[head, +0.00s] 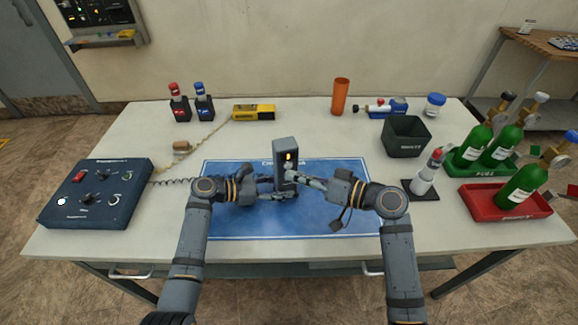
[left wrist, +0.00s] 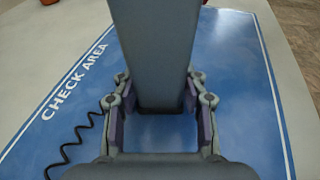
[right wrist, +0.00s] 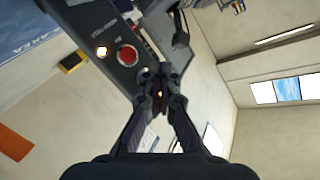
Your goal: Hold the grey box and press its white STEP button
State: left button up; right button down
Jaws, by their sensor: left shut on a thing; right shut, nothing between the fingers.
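The grey box (head: 285,147) stands upright over the blue mat, with a small orange light on its front. My left gripper (head: 279,189) is shut on its lower part; in the left wrist view the fingers (left wrist: 153,100) lie on both sides of the box (left wrist: 155,45). My right gripper (head: 291,175) is shut and empty, its tips at the box's front. In the right wrist view the closed tips (right wrist: 160,73) are at the box face, near a red round button (right wrist: 127,56) and a glowing round light (right wrist: 102,52). The white STEP button is not clearly seen; the tips cover part of the face.
A blue control box (head: 95,193) with a coiled cable is at left. Green cylinders (head: 474,146) in trays, a dark bin (head: 406,138) and a white bottle (head: 424,180) stand at right. The blue mat (head: 250,226) is clear in front.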

jog(key=shift+s, duration=0.2)
jog(key=shift+s+d, duration=0.25)
jog(key=shift+s, duration=0.55)
jog(key=shift+s+d, duration=0.25)
jog(key=shift+s, duration=0.55)
jog(key=shift+s+d, duration=0.25)
jog(key=shift+s, duration=0.55)
jog(key=s, duration=0.2)
jog(key=s+d, duration=0.1)
jog(key=shift+s, duration=0.35)
jog(key=shift+w, duration=0.1)
jog(key=w+a, duration=0.2)
jog(key=w, duration=0.6)
jog(key=shift+w+a, duration=0.2)
dwell(1.3)
jog(key=shift+w+a, duration=0.1)
jog(key=shift+w, duration=0.3)
